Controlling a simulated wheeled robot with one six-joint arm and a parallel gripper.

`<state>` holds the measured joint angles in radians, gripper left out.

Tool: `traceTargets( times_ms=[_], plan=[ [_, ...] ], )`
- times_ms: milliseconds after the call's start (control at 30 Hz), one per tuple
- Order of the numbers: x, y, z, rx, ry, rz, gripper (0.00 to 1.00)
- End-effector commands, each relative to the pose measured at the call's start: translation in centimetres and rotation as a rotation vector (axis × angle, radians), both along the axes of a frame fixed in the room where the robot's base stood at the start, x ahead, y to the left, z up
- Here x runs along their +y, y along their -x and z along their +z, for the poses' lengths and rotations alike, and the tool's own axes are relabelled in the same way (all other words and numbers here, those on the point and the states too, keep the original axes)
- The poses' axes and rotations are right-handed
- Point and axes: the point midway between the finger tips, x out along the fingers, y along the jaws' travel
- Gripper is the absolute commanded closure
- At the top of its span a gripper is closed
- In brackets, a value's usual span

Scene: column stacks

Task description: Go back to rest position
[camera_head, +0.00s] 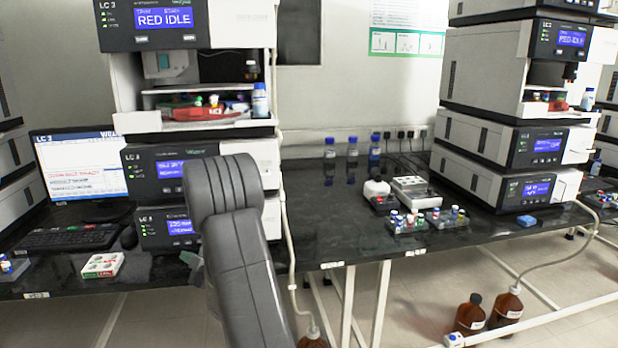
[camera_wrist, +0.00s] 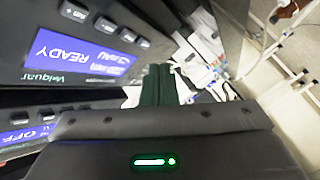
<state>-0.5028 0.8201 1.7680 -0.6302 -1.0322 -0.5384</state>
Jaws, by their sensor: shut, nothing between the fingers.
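My gripper (camera_wrist: 158,84) shows in the wrist view as two dark fingers side by side, shut and with nothing visible between them. In the head view my grey arm rises in front of the left column stack (camera_head: 169,163), and the gripper is mostly hidden behind it. In the wrist view a dark module with a lit READY screen (camera_wrist: 80,55) is close on the left of the fingers. Part of a second screen (camera_wrist: 20,137) shows below it.
A monitor (camera_head: 78,165) and keyboard (camera_head: 70,237) stand left of the stack. Vial racks (camera_head: 408,222) and a second column stack (camera_head: 510,140) are on the right bench. Brown bottles (camera_head: 470,312) stand on the floor. Dark bench top between the stacks is partly clear.

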Motion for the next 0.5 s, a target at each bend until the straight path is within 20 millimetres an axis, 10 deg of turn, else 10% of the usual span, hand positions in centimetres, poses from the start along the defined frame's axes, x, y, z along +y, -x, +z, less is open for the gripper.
traceTargets(
  times_ms=[500],
  plan=[
    [-0.9,3.8,-0.1,-0.001,0.000,-0.001,1.00]
  ],
)
